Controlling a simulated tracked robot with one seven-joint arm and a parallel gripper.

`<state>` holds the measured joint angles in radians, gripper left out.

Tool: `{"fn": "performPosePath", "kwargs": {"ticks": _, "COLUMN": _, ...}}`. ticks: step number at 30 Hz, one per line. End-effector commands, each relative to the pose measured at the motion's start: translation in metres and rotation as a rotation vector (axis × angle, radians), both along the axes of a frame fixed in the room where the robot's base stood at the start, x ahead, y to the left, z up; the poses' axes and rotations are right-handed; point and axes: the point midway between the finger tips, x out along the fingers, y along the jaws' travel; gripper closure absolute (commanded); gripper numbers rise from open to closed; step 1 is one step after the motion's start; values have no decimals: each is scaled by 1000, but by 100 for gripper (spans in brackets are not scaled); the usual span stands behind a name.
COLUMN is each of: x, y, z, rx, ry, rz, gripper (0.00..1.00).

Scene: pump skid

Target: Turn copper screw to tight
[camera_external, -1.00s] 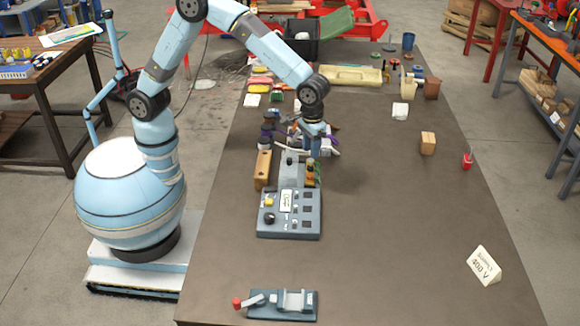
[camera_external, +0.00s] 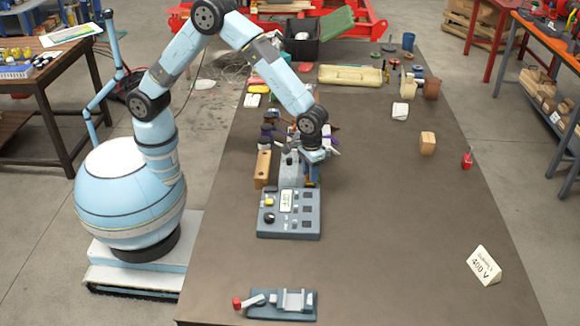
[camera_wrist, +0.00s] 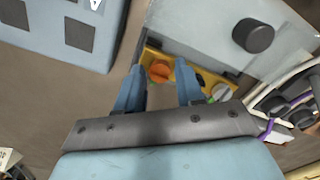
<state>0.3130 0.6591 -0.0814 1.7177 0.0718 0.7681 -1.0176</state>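The copper screw (camera_wrist: 160,71) is a round orange-brown head on a yellow block (camera_wrist: 152,55) in the wrist view. My gripper (camera_wrist: 159,72) has its two blue fingers apart, with the copper screw showing between the tips. I cannot tell whether either finger touches it. A dark screw and a pale green-white screw (camera_wrist: 220,92) lie to the right, partly behind the right finger. In the external view my gripper (camera_external: 311,184) is low at the right side of the grey box (camera_external: 289,168) and hides most of the screw block.
A grey control panel (camera_external: 289,231) lies in front of the block. A wooden block (camera_external: 263,168) stands left of the grey box. Cables (camera_wrist: 290,90) lie close on the right in the wrist view. The table right of my arm is mostly clear.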

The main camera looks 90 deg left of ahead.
Motion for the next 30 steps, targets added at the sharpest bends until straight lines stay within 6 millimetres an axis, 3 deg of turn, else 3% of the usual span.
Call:
{"fn": "performPosePath", "kwargs": {"ticks": 2, "x": 0, "y": 0, "z": 0, "rx": 0, "ry": 0, "rz": 0, "gripper": 65}}
{"fn": "performPosePath", "kwargs": {"ticks": 13, "x": 0, "y": 0, "z": 1, "rx": -1, "ry": -1, "rz": 0, "gripper": 100}}
{"fn": "performPosePath", "kwargs": {"ticks": 23, "x": 0, "y": 0, "z": 1, "rx": -1, "ry": -2, "rz": -35, "gripper": 100}}
{"fn": "performPosePath", "kwargs": {"ticks": 30, "x": 1, "y": 0, "z": 1, "rx": -1, "ry": -2, "rz": -168, "gripper": 100}}
